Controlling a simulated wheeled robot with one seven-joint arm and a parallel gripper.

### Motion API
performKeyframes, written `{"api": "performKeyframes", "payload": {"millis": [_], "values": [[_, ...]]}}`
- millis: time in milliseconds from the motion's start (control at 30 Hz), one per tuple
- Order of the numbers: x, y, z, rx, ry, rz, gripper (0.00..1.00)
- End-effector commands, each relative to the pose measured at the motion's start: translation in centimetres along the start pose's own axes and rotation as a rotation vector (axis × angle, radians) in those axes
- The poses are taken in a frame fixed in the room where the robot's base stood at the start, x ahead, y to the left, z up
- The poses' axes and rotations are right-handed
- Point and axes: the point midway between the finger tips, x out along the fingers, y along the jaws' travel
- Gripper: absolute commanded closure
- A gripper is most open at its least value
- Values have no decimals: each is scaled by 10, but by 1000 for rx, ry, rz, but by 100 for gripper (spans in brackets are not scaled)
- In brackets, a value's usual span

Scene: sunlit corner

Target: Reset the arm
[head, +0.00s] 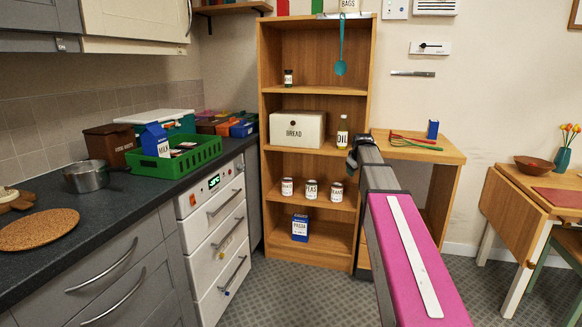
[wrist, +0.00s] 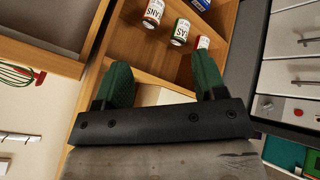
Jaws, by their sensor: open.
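My arm, with its magenta and grey links, reaches forward from the bottom right of the head view towards the wooden shelf unit (head: 265,120). My gripper (wrist: 163,80) shows in the wrist view as two green-padded fingers spread wide apart.
A bread box (head: 297,129) is beside the oil bottle. A blue pasta box (head: 300,228) stands on the bottom shelf. A side desk (head: 445,155) is right of the shelf unit. The counter (head: 120,205) with a green crate (head: 205,152) is at left. Floor shows at right.

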Motion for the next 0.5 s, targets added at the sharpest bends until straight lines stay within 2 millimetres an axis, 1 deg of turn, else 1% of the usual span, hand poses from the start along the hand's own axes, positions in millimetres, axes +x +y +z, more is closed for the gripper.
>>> {"api": "performKeyframes", "payload": {"millis": [33, 67, 100, 233, 267, 300, 367, 400, 467, 500], "values": [[9, -28, 25, 30, -27, -27, 36], [14, -41, 36, 50, -42, -40, 36], [21, -58, 51, 76, -63, -59, 36], [39, -114, 100, 163, -137, -113, 36], [42, -126, 111, 183, -155, -124, 36], [45, -143, 126, 209, -180, -139, 36], [50, -168, 149, 249, -217, -159, 36], [51, -184, 164, 274, -243, -171, 36], [53, -208, 188, 312, -283, -189, 36], [53, -224, 203, 338, -310, -199, 36]]}}
